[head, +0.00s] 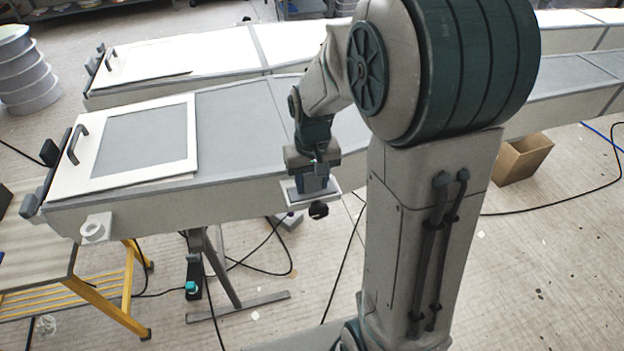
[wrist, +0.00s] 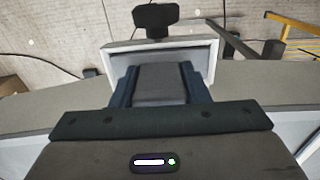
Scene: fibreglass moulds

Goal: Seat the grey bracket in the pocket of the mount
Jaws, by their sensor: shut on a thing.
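My gripper (head: 312,186) points down at the near side of the long grey table. In the wrist view its two dark blue fingers (wrist: 160,82) are shut on the grey bracket (wrist: 160,92), which lies between them. In the head view the bracket is hidden by the gripper. A pale, rimmed mount (head: 331,192) juts from the table side below the gripper; its rim and recess show in the wrist view (wrist: 213,62). A black knob (head: 318,210) is at its outer edge. The fingertips overlap the recess; I cannot tell whether the bracket touches its floor.
The grey table (head: 235,115) carries a white-framed panel (head: 190,160) with a black handle. A white ring fitting (head: 95,228) is on its near left side. A yellow-legged stand (head: 110,305) is at lower left. Black cables (head: 290,262) and a cardboard box (head: 522,158) lie on the floor.

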